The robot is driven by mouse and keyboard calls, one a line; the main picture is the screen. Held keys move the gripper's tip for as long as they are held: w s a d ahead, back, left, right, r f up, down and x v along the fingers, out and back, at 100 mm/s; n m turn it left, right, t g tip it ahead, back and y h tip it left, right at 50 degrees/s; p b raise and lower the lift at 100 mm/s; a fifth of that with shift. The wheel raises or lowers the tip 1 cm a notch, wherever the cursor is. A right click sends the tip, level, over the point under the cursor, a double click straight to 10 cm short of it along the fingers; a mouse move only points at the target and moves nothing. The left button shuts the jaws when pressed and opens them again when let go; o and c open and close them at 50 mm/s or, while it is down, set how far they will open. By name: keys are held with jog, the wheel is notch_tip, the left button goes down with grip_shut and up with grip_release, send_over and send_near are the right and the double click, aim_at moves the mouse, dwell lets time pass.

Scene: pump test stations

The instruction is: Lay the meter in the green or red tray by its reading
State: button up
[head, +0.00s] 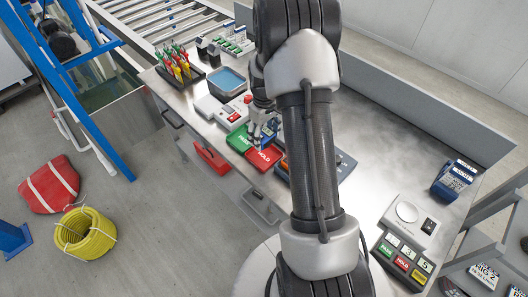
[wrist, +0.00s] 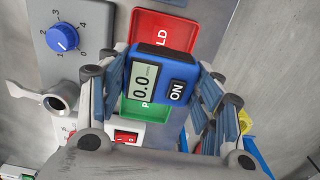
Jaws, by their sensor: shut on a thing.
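The meter (wrist: 160,75) is a small blue block with a grey display reading 0.0 and a black ON label. My gripper (wrist: 162,72) is shut on it, a finger at each side, and holds it over the trays in the wrist view. The green tray (wrist: 131,107) is partly hidden behind the meter; the red tray (wrist: 165,30), lettered HOLD, lies beyond it. In the head view the green tray (head: 240,139) and red tray (head: 263,159) lie side by side at the bench's front edge. My gripper (head: 263,128) is just behind them, partly hidden by my arm.
A grey box with a blue dial (wrist: 62,37) stands beside the trays. A white unit with a red switch (wrist: 127,136) is close by. A blue tub (head: 228,80) and a tool rack (head: 178,68) stand farther left. The bench right of my arm has clear room (head: 385,150).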

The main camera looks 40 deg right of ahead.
jog(key=shift+f+b, duration=0.85)
jog(key=shift+f, duration=3.05)
jog(key=shift+f, duration=0.2)
jog(key=o, duration=1.5)
jog(key=shift+r, duration=0.1)
